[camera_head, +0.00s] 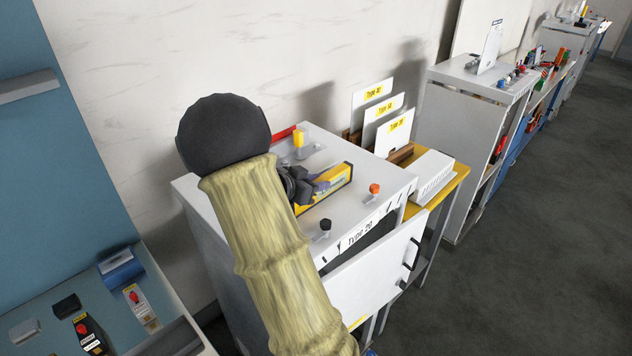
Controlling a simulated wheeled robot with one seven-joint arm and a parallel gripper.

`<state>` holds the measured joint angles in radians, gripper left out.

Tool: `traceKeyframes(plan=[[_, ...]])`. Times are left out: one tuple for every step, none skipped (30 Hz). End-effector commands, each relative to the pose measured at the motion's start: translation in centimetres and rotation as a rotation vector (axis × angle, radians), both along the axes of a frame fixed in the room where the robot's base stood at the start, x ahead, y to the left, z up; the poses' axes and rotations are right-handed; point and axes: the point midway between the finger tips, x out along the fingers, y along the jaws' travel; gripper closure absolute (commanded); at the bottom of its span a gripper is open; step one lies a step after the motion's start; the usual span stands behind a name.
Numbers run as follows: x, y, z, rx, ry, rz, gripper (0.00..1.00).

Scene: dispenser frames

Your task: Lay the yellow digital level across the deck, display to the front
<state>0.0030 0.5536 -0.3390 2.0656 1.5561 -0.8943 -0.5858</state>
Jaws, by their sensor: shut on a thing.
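The yellow digital level (339,182) is at the white deck (352,213) on top of the dispenser cabinet. It runs obliquely, with its right end farther back. A long side with a grey inset faces the front. My gripper (313,187) is shut on the level toward its left part and hides some of it. I cannot tell whether the level touches the deck or hangs just above it, nor make out its display. My arm covers the deck's left front part.
An orange-red knob (374,188), a black knob (325,225) and a yellow post (298,139) stand on the deck. A red bar (283,134) lies at the back. The cabinet's front door (376,277) hangs open. Type cards (398,133) stand on the yellow table (453,182) at right.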

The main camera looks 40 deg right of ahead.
Motion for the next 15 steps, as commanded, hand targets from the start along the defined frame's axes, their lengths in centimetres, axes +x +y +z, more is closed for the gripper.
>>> traceKeyframes(plan=[[0.00, -0.03, 0.06, -0.001, -0.001, 0.000, 1.00], [0.01, -0.02, 0.03, -0.001, -0.001, 0.000, 1.00], [0.01, -0.03, -0.08, -0.001, 0.000, 0.000, 1.00], [0.00, -0.03, -0.17, -0.001, 0.000, 0.000, 1.00], [0.01, -0.02, -0.26, -0.001, 0.000, 0.000, 1.00], [0.01, 0.00, -0.30, 0.000, 0.001, 0.000, 0.69], [0.01, 0.00, -0.27, 0.000, 0.001, 0.000, 0.63], [0.01, 0.00, -0.27, 0.000, 0.001, 0.000, 0.57], [0.01, 0.00, -0.27, 0.000, 0.001, 0.000, 0.51], [0.01, 0.00, -0.26, 0.000, 0.001, 0.000, 0.51], [0.01, 0.00, -0.26, 0.000, 0.001, 0.000, 0.51], [0.01, 0.00, -0.26, 0.000, 0.001, 0.000, 0.51], [0.01, 0.00, -0.26, 0.000, 0.001, 0.000, 0.51], [0.01, 0.00, -0.25, 0.000, 0.001, 0.000, 0.51], [0.01, 0.00, -0.25, 0.000, 0.001, 0.000, 0.51]])
